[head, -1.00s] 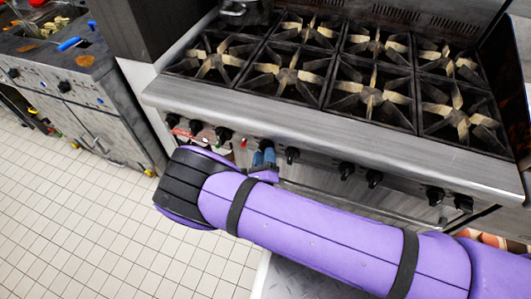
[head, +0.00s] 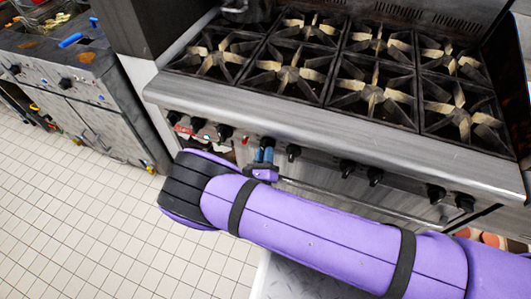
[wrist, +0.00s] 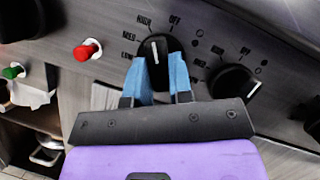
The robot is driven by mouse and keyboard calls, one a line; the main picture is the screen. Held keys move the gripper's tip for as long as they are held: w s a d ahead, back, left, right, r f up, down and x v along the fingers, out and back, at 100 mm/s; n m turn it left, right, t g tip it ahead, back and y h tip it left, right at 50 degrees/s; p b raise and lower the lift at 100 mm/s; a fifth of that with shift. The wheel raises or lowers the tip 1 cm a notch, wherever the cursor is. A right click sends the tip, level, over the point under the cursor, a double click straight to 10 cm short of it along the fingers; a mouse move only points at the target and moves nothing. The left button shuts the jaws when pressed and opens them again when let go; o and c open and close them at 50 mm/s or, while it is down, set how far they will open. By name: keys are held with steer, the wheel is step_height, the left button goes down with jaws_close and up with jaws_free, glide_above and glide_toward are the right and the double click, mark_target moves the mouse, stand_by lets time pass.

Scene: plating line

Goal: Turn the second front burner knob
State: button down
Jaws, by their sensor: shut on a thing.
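A black burner knob (wrist: 154,48) with a white pointer line sits on the steel front panel in the wrist view. Its line points nearly straight up, between the HIGH and OFF marks. My gripper (wrist: 157,68) has one blue finger on each side of this knob and is shut on it. In the head view my gripper (head: 263,155) is at the range's front panel, and its fingers largely hide the held knob.
A red button (wrist: 88,49) and a green button (wrist: 13,72) are left of the held knob. Several more knobs (head: 347,168) line the panel. A long oven handle (head: 340,197) runs below. The range top (head: 330,128) overhangs the panel. Tiled floor (head: 70,220) lies open at left.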

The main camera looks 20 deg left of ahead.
steer(key=m+h, duration=0.2)
steer(key=m, duration=0.2)
steer(key=m+t+h, duration=0.1)
steer(key=m+h, duration=0.1)
steer(key=m, duration=0.2)
steer(key=shift+a+f, duration=0.1)
steer(key=shift+a, duration=0.1)
steer(key=shift+m+h, duration=0.3)
steer(key=shift+m, duration=0.2)
steer(key=c, duration=1)
jaws_free()
steer(key=v, duration=1)
steer(key=shift+s, duration=0.4)
steer(key=shift+s, duration=0.1)
